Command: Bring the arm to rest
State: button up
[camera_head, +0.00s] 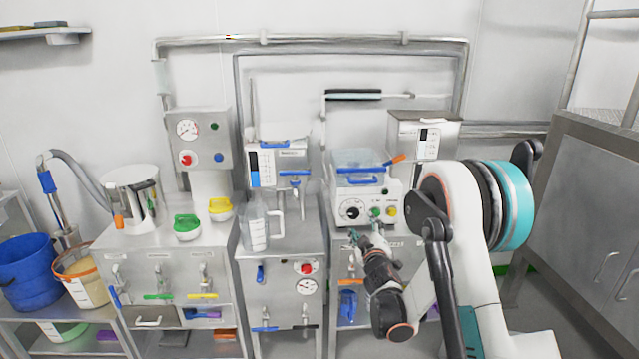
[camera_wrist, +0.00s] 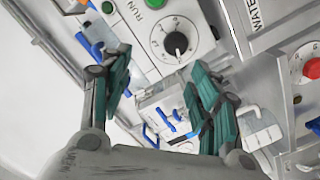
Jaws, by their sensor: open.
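My gripper (camera_head: 368,238) is in front of the right-hand bench machine in the head view, with its fingertips near the machine's lower front edge. In the wrist view my gripper (camera_wrist: 165,98) has its two green-padded fingers spread wide apart, with nothing held between them. My arm (camera_head: 450,240) is bent, its white and teal joint at the right of the head view. The machine (camera_head: 352,196) has a dial, a green button and a yellow button. Its dial (camera_wrist: 176,42) and green button (camera_wrist: 156,3) also show in the wrist view, beyond the fingers.
A clear jug (camera_head: 256,230) stands on the middle bench. A steel pot (camera_head: 133,195), a green scoop (camera_head: 187,226) and a yellow scoop (camera_head: 220,208) are on the left bench. A blue bucket (camera_head: 28,275) is at far left. A steel cabinet (camera_head: 585,200) stands at right.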

jog(key=s+d+r+m+g+h, duration=0.25)
jog(key=s+r+m+g, duration=0.3)
jog(key=s+r, duration=1.1)
jog(key=s+a+f+m+g+y, duration=0.1)
jog(key=s+f+g, duration=0.1)
jog(key=s, duration=1.3)
jog(key=s+a+f+m+g+y, duration=0.2)
jog(key=s+f+g, duration=0.1)
jog(key=s, duration=1.3)
jog(key=shift+s+a+f, duration=0.25)
jog(key=shift+a+f, duration=0.05)
jog(key=shift+f, duration=0.05)
